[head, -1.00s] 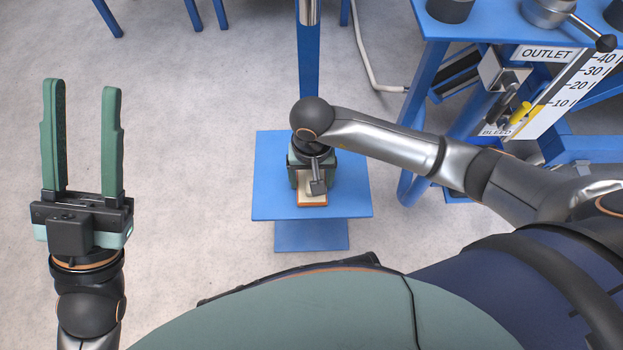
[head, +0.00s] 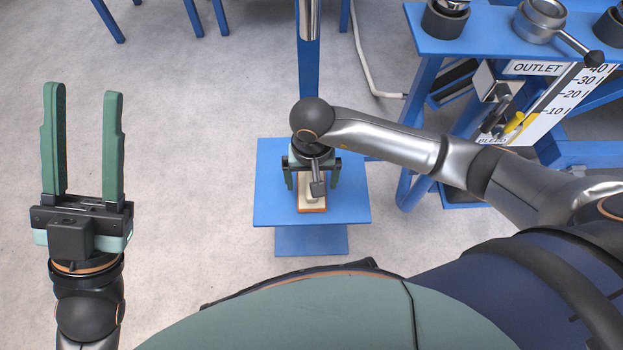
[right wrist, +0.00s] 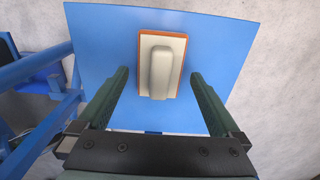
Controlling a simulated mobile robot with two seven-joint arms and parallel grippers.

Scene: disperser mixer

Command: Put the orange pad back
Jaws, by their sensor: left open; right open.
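The orange pad (right wrist: 146,66) lies flat on the blue platform (right wrist: 105,45), with a cream top and a raised cream grip showing and orange along its edges. It also shows in the head view (head: 312,208), partly covered by my right arm. My right gripper (right wrist: 158,75) is open, with its fingers on either side of the pad and apart from it. In the head view my right gripper (head: 312,178) is partly hidden under its wrist. My left gripper (head: 83,92) is open and empty over the floor at the left.
A blue post (head: 309,75) stands behind the platform. At the upper right is a blue bench (head: 480,45) with metal fittings, an OUTLET label and a scale board (head: 560,105). The grey floor at the left is clear.

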